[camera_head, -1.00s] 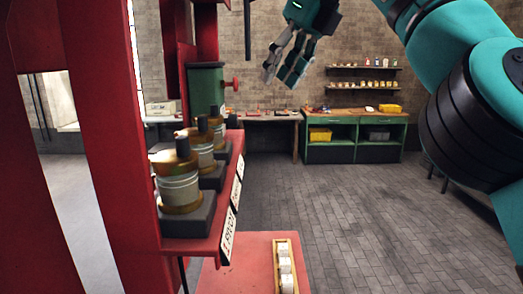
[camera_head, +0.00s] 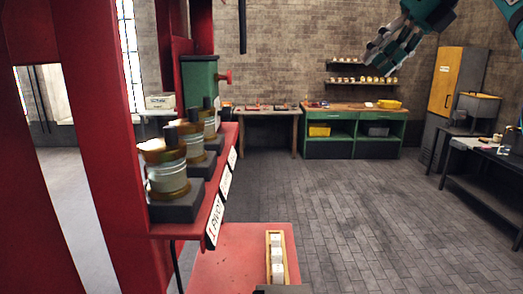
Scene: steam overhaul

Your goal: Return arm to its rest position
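My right gripper (camera_head: 387,58) is at the upper right, in front of the brick wall and apart from everything. Its fingers point down and left. They overlap in this view, so I cannot tell whether it is open or shut. I see nothing held between them. A bit of my teal arm shows at the top right corner. My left gripper is not in view.
A red frame with a shelf (camera_head: 208,213) carries several brass-and-white cylinders at the left. A red surface (camera_head: 225,262) below holds a wooden tray (camera_head: 268,250) with white blocks. A green workbench (camera_head: 354,152), yellow cabinet (camera_head: 446,80) and dark table (camera_head: 487,188) stand beyond. The brick floor is clear.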

